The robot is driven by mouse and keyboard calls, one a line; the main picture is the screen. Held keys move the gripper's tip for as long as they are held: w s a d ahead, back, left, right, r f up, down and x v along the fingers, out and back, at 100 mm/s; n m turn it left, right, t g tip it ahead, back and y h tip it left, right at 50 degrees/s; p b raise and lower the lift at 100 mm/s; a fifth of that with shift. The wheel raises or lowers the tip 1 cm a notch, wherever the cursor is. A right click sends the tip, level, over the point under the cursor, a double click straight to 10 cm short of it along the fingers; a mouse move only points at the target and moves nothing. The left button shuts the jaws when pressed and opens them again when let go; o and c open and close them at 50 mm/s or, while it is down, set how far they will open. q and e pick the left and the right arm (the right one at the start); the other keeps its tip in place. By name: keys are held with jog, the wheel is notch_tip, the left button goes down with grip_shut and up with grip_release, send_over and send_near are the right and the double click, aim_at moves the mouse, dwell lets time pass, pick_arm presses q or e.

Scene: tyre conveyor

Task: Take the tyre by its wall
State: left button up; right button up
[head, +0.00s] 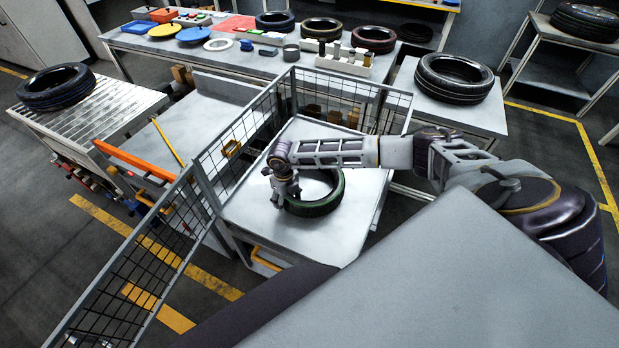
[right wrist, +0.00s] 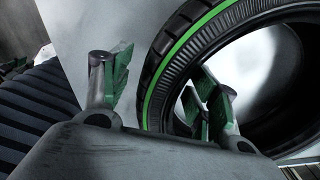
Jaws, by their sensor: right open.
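The tyre (head: 322,207), black with a green ring on its sidewall, lies flat on a light grey cart top (head: 262,222). My right gripper (head: 285,196) points down at the tyre's left edge, its arm reaching in from the right across the tyre. In the right wrist view my right gripper (right wrist: 163,88) is open, one finger outside the tyre and the other over its hole. The wall of the tyre (right wrist: 178,62) lies between them, and a gap shows on the outer side. Contact on the inner side cannot be told. My left gripper is not in view.
Wire mesh panels (head: 240,140) fence the cart's left and back. One tyre (head: 55,87) lies on a roller conveyor (head: 110,107) at left, another (head: 455,77) on a table at right. A back bench (head: 185,50) holds more tyres and coloured discs.

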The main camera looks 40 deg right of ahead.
jog(key=shift+c, duration=1)
grip_shut()
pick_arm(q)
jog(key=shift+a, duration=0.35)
pick_arm(e)
jog(key=shift+w+r, duration=0.1)
jog(key=shift+r, duration=0.1)
jog(key=shift+r, duration=0.65)
notch_tip(320, 180, up, 7)
jog(key=shift+r+b, duration=0.1)
jog(key=shift+b, duration=0.35)
jog(key=shift+r, duration=0.65)
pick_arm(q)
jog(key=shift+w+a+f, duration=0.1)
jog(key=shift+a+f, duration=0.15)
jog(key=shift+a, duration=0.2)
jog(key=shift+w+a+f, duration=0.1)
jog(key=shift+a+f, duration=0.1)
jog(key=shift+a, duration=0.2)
